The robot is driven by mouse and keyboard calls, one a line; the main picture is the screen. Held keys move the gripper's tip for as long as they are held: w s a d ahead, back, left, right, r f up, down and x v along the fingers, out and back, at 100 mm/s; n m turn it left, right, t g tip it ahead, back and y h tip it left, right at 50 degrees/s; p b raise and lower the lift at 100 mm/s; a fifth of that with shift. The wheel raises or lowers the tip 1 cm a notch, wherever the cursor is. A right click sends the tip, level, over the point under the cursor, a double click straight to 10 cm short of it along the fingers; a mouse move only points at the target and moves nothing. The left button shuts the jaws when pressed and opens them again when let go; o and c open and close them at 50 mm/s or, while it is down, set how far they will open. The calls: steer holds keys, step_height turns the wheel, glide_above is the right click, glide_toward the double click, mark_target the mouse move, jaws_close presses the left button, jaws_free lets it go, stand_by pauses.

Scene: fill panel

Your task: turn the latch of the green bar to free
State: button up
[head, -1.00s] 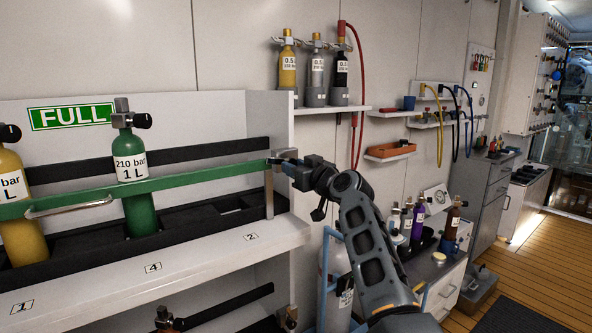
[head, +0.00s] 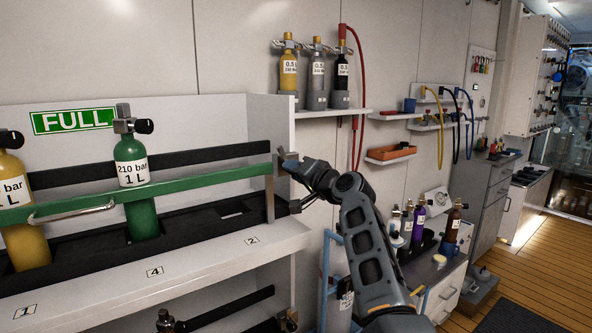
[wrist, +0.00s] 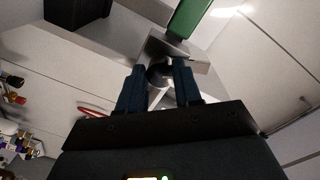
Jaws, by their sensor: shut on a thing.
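The green bar (head: 185,188) runs across the front of the bottles on the shelf, level and with a metal handle on its left part. Its right end meets a metal upright, and its end also shows in the wrist view (wrist: 190,14). The latch (wrist: 160,74) is a dark rounded piece in front of a metal plate in the wrist view. My gripper (wrist: 158,84) has one blue finger on each side of the latch and is shut on it. In the head view my gripper (head: 290,164) is at the bar's right end; the latch's exact angle is hard to tell there.
A green bottle (head: 142,218) and a yellow bottle (head: 26,245) stand behind the bar. Small bottles (head: 317,88) stand on a wall shelf above my arm. An orange tray (head: 391,152) and a counter with bottles (head: 420,218) are to the right.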

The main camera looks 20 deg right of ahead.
steer(key=shift+m+p, duration=0.75)
steer(key=shift+m, duration=1.35)
steer(key=o, duration=1)
steer(key=shift+o, duration=0.2)
steer(key=v, duration=0.8)
steer(key=shift+b, duration=0.45)
steer(key=shift+w, duration=0.1)
